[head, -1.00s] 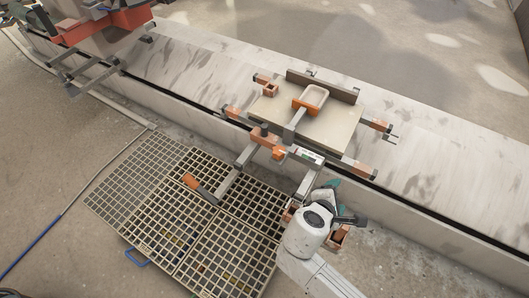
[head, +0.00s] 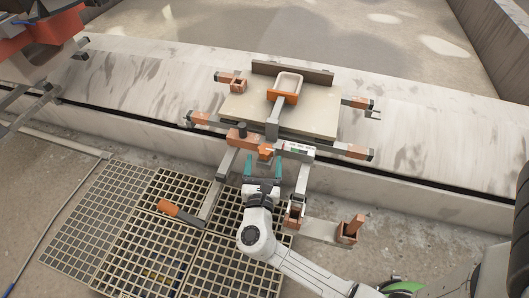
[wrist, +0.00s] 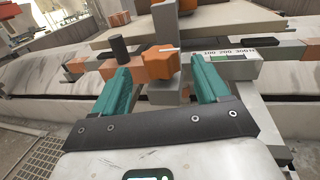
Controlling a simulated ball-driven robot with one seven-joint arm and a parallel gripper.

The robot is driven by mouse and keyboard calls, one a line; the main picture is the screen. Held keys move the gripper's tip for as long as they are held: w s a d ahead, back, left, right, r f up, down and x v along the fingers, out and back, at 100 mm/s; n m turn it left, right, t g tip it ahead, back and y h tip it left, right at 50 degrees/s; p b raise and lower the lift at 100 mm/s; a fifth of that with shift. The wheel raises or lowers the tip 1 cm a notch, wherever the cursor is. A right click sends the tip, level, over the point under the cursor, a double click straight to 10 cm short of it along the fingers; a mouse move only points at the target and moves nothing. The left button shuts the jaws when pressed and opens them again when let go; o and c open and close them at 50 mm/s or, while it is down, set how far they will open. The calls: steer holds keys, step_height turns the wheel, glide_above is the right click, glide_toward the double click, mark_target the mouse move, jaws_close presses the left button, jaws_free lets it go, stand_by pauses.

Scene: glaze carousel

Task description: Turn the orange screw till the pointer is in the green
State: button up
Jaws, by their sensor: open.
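The orange screw (wrist: 158,62) has a faceted head and sits on the front bar of the clamp frame. In the wrist view it lies between and just beyond my teal fingertips. In the head view the screw (head: 265,151) is just past the fingertips. My gripper (wrist: 160,68) is open and empty, its fingers one on each side of the screw's line; contact is not visible. In the head view my gripper (head: 263,162) points at the bar. A pale gauge (wrist: 232,65) with printed numbers and a small green patch is right of the screw. I cannot tell where its pointer stands.
A dark upright knob (wrist: 119,48) stands close left of the screw. A beige board (head: 240,106) lies behind on the ledge, with an orange-and-grey clamp (head: 283,98) on it. Floor grating (head: 75,215) and an orange-handled bar (head: 180,213) are at lower left.

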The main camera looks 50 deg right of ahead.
mark_target(264, 158)
steer(key=shift+b+x, duration=0.35)
steer(key=shift+x, duration=1.95)
steer(key=shift+s, duration=0.1)
steer(key=c, duration=0.9)
steer(key=shift+c, duration=0.2)
